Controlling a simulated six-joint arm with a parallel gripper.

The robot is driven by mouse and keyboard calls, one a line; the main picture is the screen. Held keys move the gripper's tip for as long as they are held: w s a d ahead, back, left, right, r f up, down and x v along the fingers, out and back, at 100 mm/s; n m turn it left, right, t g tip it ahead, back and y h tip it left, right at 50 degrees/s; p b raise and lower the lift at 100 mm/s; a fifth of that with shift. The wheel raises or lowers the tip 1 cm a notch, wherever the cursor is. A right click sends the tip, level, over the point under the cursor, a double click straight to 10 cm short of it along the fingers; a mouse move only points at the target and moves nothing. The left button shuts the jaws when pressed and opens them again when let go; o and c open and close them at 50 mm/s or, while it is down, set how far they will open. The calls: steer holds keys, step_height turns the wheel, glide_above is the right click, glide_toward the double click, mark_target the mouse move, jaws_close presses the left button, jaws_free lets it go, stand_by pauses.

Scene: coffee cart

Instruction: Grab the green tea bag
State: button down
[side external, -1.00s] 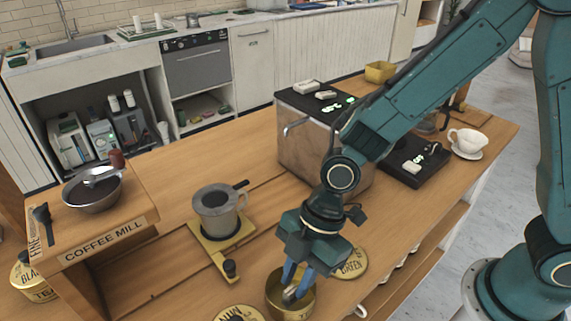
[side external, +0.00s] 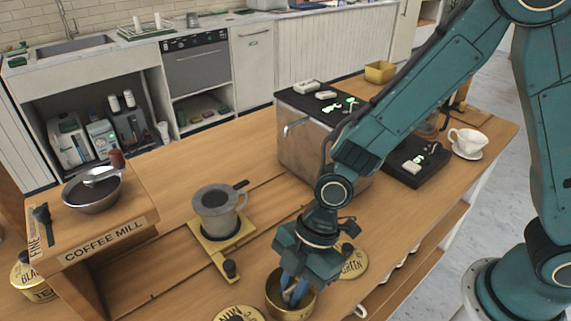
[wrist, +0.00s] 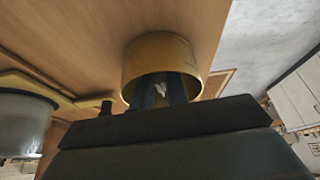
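My gripper (side external: 294,290) points down into an open gold tin (side external: 277,304) on the wooden counter. A round gold lid (side external: 354,263) marked GREEN lies beside the tin. In the wrist view, my two dark fingers (wrist: 162,95) reach inside the tin (wrist: 155,58) and stand apart. A small pale thing (wrist: 161,89) shows between them, perhaps a tea bag; its color and shape are too small to make out. The tin wall and the gripper body hide the rest of the inside.
A second gold lid or tin (side external: 238,314) is close on the left. A metal cup (side external: 214,207) on a yellow stand (side external: 222,244) is behind it. The steel machine (side external: 305,150) stands behind my arm. A black scale (side external: 412,165) and white cup (side external: 468,142) are farther right.

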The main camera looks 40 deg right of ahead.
mark_target(293, 287)
steer(key=shift+r, duration=0.2)
step_height(293, 287, up, 20)
steer(key=shift+f, duration=0.15)
stand_by(0.7)
stand_by(0.5)
